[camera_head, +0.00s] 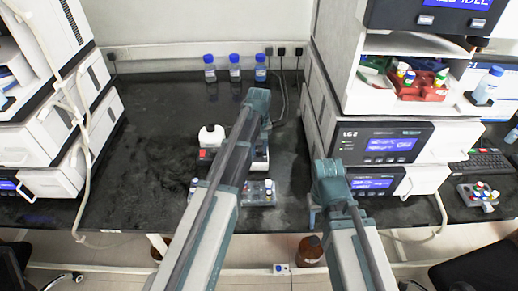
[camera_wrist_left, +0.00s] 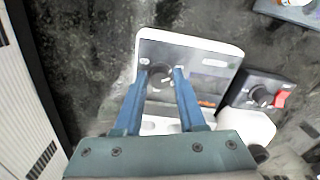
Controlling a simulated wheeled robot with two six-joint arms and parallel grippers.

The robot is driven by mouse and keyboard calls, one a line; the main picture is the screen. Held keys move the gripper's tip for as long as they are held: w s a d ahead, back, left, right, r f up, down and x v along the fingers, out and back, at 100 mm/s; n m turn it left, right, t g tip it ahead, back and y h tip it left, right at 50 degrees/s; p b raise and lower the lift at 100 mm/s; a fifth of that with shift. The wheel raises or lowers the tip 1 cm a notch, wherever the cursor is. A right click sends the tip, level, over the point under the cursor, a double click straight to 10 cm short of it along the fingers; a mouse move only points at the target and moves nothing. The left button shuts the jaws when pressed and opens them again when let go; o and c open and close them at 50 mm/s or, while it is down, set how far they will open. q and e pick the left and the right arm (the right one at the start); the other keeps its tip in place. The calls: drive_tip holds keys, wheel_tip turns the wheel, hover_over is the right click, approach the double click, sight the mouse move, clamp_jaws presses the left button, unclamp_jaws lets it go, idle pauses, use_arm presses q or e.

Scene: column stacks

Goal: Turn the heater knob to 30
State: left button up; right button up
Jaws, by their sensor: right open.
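The heater (camera_wrist_left: 205,60) is a white-edged unit with a grey panel in the left wrist view. Its dark round knob (camera_wrist_left: 160,76) has a light mark; I cannot read a setting. My left gripper (camera_wrist_left: 160,70) has its two blue fingers apart, one on each side of the knob. Whether they touch it is unclear.
Several small vials (camera_head: 268,186) stand in front. Blue-capped bottles (camera_head: 235,68) line the back. Instrument stacks (camera_head: 380,145) flank the bench; its left middle is clear.

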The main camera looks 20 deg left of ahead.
use_arm(q)
clamp_jaws()
drive_tip(key=shift+m, duration=0.4)
drive_tip(key=m, duration=0.4)
drive_tip(key=shift+m, duration=0.4)
drive_tip(key=m, duration=0.5)
drive_tip(key=shift+a+m, duration=0.1)
drive_tip(key=shift+m, duration=0.6)
drive_tip(key=shift+o, duration=2.2)
unclamp_jaws()
